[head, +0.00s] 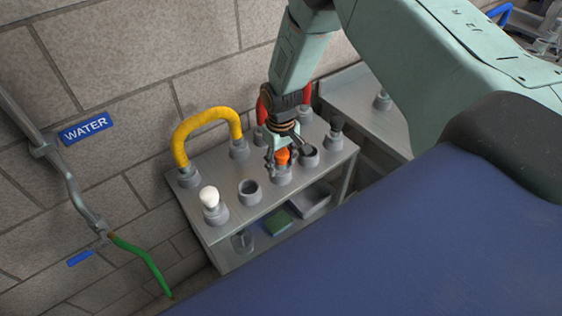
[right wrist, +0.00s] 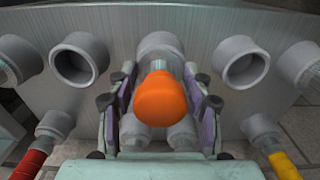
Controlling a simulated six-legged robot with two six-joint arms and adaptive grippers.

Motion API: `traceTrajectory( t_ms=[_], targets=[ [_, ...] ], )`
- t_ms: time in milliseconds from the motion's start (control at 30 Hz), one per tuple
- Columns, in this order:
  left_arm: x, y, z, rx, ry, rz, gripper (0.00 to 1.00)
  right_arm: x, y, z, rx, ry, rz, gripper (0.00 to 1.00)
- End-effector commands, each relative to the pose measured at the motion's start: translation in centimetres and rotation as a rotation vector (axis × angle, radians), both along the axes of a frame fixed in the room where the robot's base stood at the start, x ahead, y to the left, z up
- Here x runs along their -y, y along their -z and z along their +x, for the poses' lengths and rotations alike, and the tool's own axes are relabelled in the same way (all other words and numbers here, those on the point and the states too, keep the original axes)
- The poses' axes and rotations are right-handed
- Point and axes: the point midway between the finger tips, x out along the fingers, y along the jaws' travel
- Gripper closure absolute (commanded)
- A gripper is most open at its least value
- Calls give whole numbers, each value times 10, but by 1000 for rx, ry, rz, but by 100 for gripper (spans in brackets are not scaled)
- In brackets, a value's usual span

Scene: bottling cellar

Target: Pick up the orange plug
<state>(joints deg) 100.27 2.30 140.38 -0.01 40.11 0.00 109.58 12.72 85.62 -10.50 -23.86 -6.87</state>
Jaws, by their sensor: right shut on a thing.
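The orange plug (head: 283,156) is at a grey socket (head: 281,176) on the metal bench top, in the middle of the head view. My right gripper (head: 283,158) comes down from above and is shut on the plug. In the right wrist view the plug (right wrist: 160,98) sits between the two fingers of my right gripper (right wrist: 160,105), with a grey socket (right wrist: 160,43) just behind it. I cannot tell whether the plug is still seated in the socket. My left gripper is not in view.
On the metal bench (head: 208,165), a yellow hose (head: 205,115) arches between two fittings, and a red hose (head: 308,93) is partly behind my arm. A white plug (head: 209,196) and an open socket (head: 250,192) are at the left. A green-ended pipe (head: 140,258) hangs on the wall.

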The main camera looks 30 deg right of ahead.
Motion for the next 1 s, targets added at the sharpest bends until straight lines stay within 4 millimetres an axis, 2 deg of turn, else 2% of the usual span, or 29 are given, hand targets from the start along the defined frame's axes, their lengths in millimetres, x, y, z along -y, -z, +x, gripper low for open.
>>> traceTrajectory(
  t_ms=[133, 333, 433, 800, 1000],
  targets=[
    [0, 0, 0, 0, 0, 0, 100, 0, 0, 0, 0, 0, 0, 81],
    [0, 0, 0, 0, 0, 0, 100, 0, -1, 0, 1, 0, 0, 82],
    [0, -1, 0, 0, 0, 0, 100, 0, -7, 1, 3, 0, 0, 82],
    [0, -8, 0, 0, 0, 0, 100, 0, -75, 1, 4, 0, 0, 82],
    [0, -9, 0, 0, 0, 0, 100, 0, -97, 0, 2, 1, 0, 82]
  ],
)
